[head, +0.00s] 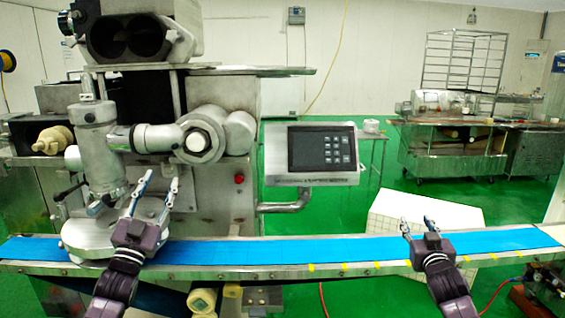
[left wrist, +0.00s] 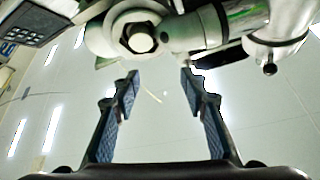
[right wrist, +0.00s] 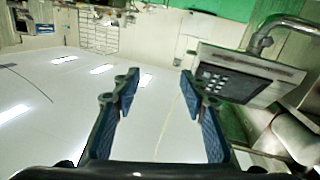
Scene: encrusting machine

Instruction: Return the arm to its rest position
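My left gripper (head: 157,186) is in front of the encrusting machine, above the left part of the blue conveyor belt (head: 330,249). In the left wrist view its two fingers (left wrist: 160,82) are apart with nothing between them. My right gripper (head: 416,222) is above the belt right of the middle, with its fingers pointing up and away. In the right wrist view its fingers (right wrist: 160,82) are also apart and empty. Neither gripper appears to touch anything, though the exact gap to the belt cannot be told.
The encrusting machine (head: 215,195) fills the left, its metal nozzle column (head: 98,150) close to my left gripper. A control panel (head: 318,150) stands behind the belt between my arms. A metal rack (head: 462,62) and worktables (head: 455,150) are far back right. Green floor (head: 510,205) is open there.

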